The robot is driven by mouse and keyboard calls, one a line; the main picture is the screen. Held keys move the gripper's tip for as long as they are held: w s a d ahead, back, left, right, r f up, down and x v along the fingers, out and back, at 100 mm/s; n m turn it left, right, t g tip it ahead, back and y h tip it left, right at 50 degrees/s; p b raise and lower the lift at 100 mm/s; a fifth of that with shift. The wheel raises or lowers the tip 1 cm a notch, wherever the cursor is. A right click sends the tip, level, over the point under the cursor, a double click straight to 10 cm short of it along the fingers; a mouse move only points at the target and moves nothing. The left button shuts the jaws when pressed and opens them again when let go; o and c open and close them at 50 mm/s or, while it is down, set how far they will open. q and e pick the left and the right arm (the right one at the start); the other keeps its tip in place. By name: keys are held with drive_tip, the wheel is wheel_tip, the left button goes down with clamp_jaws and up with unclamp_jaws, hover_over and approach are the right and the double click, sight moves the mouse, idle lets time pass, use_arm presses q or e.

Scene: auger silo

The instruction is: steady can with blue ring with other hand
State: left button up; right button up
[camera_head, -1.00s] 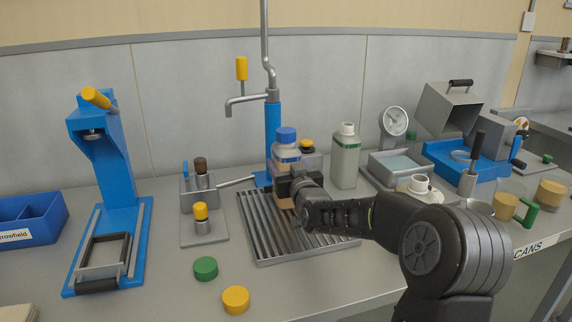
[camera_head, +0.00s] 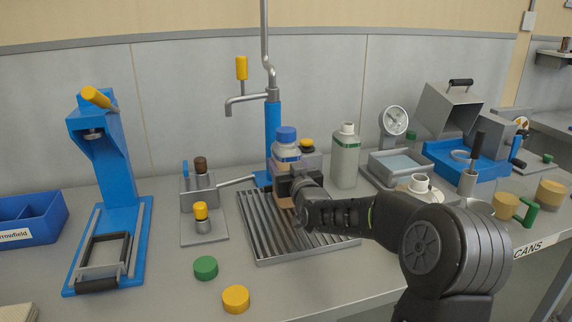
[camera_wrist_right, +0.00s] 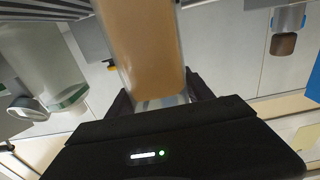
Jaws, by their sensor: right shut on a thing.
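The can with the blue ring (camera_head: 286,150) is a clear container with a blue cap and brownish contents. It stands upright over the ribbed drain tray (camera_head: 262,243), below and to the right of the spout. In the right wrist view the can (camera_wrist_right: 148,50) shows close up between the fingers of the gripper (camera_wrist_right: 160,100). The gripper hides part of the can in the head view. My left gripper is not in view.
A grey-white can with a green ring (camera_head: 345,157) stands just right of the held can. The blue post with the spout (camera_head: 272,130) is close behind. Green (camera_head: 205,268) and yellow (camera_head: 236,299) caps lie in front. A blue press (camera_head: 112,170) stands left.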

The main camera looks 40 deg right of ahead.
drive_tip(key=shift+f, duration=0.15)
drive_tip(key=o, duration=1.9)
drive_tip(key=shift+c, duration=0.2)
drive_tip(key=shift+s, duration=0.1)
drive_tip(key=v, duration=1.2)
